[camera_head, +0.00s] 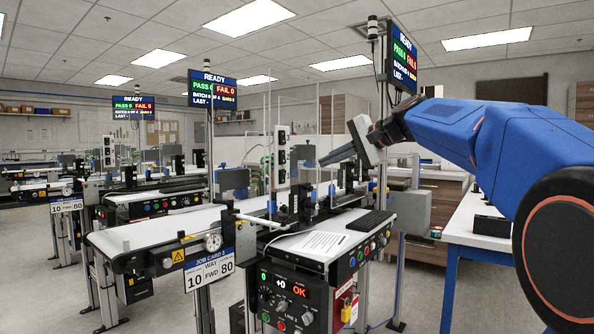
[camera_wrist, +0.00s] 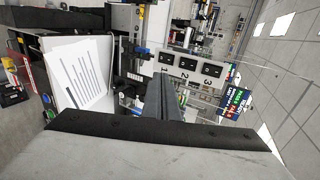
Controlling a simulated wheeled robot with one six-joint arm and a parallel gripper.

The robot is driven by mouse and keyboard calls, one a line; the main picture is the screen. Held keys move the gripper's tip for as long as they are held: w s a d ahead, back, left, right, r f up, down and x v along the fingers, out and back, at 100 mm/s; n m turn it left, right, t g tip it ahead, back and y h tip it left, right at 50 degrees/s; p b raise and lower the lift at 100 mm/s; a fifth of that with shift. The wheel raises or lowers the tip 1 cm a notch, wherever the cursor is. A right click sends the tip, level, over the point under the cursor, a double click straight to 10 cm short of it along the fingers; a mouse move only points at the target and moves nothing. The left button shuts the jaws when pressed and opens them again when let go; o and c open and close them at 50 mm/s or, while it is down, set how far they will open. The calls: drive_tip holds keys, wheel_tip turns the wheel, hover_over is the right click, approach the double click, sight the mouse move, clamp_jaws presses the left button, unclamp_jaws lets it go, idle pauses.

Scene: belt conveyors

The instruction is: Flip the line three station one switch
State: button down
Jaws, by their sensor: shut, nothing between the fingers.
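A pale switch panel (camera_wrist: 190,67) with three dark switches marked 1, 2 and 3 shows in the wrist view. The switch marked 1 (camera_wrist: 167,58) is at its left end. The head view shows the panel as an upright column of pale boxes (camera_head: 281,157) above the nearest conveyor. Their lever positions are too small to tell. My gripper (camera_head: 322,162) is shut and empty, its fingers pointing left toward this column. In the wrist view my gripper (camera_wrist: 159,82) has its tips just below the switch marked 1. I cannot tell whether they touch.
The nearest conveyor (camera_head: 150,236) carries a job card, a gauge and a control box (camera_head: 287,302) with lit buttons. A display (camera_head: 402,60) on a post stands behind my arm. A white bench (camera_head: 470,235) stands right.

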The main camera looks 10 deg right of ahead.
approach(284, 172)
wheel_tip(284, 172, down, 4)
drive_tip(key=w+a, duration=0.2)
drive_tip(key=w, duration=0.1)
drive_tip(key=shift+w+a+r, duration=0.3)
drive_tip(key=shift+w+a, duration=0.35)
drive_tip(key=shift+a, duration=0.1)
drive_tip(key=shift+w+a+r, duration=0.15)
drive_tip(key=shift+w+a, duration=0.05)
drive_tip(key=shift+w, duration=0.1)
drive_tip(key=shift+d, duration=0.1)
drive_tip(key=shift+r, duration=0.8)
drive_tip(key=shift+s, duration=0.1)
